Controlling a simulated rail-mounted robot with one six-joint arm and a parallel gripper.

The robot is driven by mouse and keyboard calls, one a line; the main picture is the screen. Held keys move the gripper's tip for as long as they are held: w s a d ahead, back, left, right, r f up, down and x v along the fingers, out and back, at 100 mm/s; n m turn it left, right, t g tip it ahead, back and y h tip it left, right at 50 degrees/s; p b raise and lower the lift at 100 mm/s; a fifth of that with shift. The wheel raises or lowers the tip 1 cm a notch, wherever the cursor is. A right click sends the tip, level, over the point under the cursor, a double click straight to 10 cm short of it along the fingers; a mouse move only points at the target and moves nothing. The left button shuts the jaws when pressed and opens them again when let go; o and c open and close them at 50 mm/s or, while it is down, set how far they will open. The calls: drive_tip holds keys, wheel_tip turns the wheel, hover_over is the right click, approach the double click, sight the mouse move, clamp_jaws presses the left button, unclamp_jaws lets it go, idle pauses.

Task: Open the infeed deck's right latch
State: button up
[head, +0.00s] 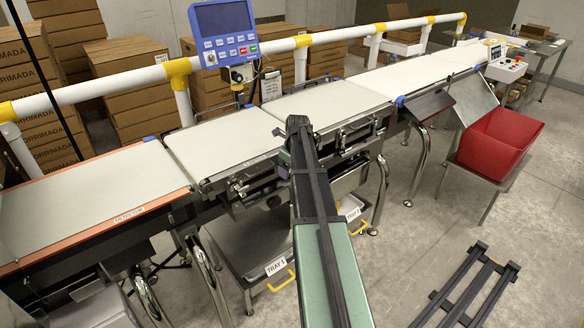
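Two pale weighing or belt decks stand side by side mid-line: a left one (215,140) and a right one (335,102). I cannot tell for sure which is the infeed deck. Small metal latch-like fittings (238,186) show at the front edge of the left deck, and more fittings (345,136) at the front of the right deck. They are too small to tell whether any is open or shut. My arm reaches up from the bottom centre across the front of the line and hides part of it.
Yellow-handled trays (276,266) sit under the decks. An orange-edged belt (95,195) lies at left, a long white belt (430,72) at right. A blue control screen (225,32) stands behind. A red bin (500,142) and a dark floor frame (468,288) are at right. Floor between is clear.

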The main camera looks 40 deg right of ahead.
wheel_tip(320, 180, up, 11)
drive_tip(key=s+p, duration=0.1)
drive_tip(key=p, duration=0.9)
drive_tip(key=shift+s+f+p, duration=0.15)
drive_tip(key=shift+s+p, duration=0.2)
drive_tip(key=shift+s, duration=0.05)
